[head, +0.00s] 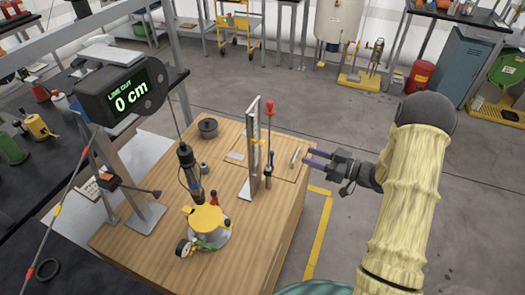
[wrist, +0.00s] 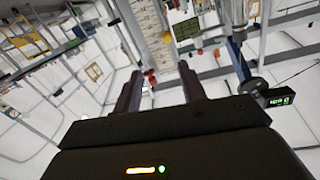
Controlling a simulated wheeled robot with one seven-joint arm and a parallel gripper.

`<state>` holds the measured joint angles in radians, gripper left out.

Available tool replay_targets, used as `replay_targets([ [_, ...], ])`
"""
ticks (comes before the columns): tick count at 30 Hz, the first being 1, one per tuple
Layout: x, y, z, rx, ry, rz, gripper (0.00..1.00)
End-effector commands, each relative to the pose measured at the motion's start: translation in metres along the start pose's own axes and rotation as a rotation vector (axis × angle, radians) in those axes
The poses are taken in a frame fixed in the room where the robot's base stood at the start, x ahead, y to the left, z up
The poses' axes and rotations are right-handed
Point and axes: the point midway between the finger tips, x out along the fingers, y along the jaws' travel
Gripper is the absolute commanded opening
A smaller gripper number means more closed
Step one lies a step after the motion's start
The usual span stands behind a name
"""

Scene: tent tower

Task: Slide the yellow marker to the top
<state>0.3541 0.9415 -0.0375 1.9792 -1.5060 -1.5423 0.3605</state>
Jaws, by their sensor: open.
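The yellow marker (head: 256,141) is a small piece on the upright metal post (head: 253,165), about midway up or a little higher. The post stands on the wooden workbench (head: 150,225). My gripper (head: 310,160) is to the right of the post, with its two dark fingers apart and pointing left toward it. A clear gap lies between the fingertips and the marker. The wrist view shows the open fingers (wrist: 160,72) with nothing between them.
A red-handled tool (head: 270,106) and a screwdriver (head: 269,165) are close to the post's right side. A yellow-topped device with a gauge (head: 205,225) stands front left. Open floor lies right of the bench.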

Motion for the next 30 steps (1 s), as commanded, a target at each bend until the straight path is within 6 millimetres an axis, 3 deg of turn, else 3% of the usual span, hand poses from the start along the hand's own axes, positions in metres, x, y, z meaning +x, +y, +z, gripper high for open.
replay_targets([
  [1,-0.003,-0.003,0.006,0.011,0.020,-0.028,0.41],
  [11,-0.004,-0.007,0.005,0.020,0.038,-0.054,0.41],
  [17,0.003,-0.007,0.004,0.019,0.037,-0.055,0.41],
  [30,0.073,-0.011,0.001,0.019,0.036,-0.056,0.41],
])
